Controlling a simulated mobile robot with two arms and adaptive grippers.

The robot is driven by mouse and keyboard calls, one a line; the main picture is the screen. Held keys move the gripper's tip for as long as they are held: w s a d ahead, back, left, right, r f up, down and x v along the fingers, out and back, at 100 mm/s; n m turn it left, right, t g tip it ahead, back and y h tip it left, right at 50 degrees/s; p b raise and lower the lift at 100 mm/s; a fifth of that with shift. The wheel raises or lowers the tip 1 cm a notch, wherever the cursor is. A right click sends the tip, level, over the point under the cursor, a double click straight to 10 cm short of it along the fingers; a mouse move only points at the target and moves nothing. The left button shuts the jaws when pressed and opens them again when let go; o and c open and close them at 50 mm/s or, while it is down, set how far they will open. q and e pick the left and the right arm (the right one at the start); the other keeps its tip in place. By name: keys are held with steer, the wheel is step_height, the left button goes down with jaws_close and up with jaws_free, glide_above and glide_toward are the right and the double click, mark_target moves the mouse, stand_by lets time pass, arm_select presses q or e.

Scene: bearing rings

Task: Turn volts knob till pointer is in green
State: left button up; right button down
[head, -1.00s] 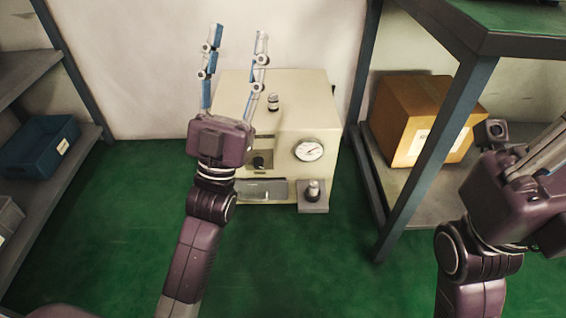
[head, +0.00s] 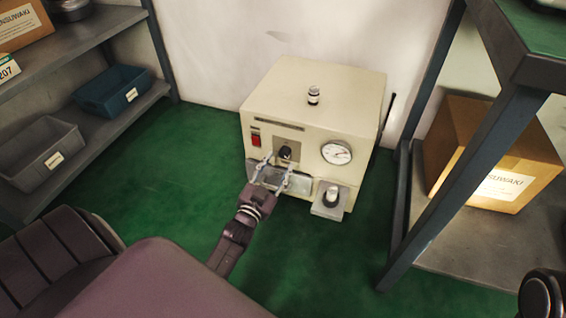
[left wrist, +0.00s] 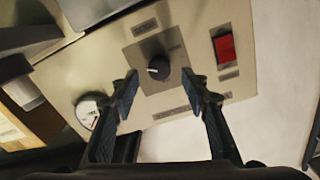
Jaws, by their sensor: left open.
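The knob (head: 286,152) is black and round, on a dark square plate on the front of a cream box-shaped device (head: 300,92). The round white gauge (head: 336,152) is to its right; its pointer and any green zone are too small to read. My left gripper (head: 275,166) is open just in front of the knob. In the left wrist view the knob (left wrist: 158,67) shows between and slightly beyond the open fingertips (left wrist: 161,80), with no clear contact. The gauge (left wrist: 88,110) shows there at lower left. My right gripper is out of view.
A red switch (head: 256,140) is left of the knob. A small post on a base (head: 330,197) stands at the device's front right. Shelves with bins (head: 112,90) are at left; a shelf with a cardboard box (head: 490,150) is at right. Green floor is clear at left.

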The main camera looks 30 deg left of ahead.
mark_target(285, 153)
arm_select(q)
steer(key=shift+w+a+b, duration=0.2)
steer(key=shift+w+b, duration=0.25)
steer(key=shift+w, duration=1)
steer(key=shift+c, duration=0.6)
jaws_close()
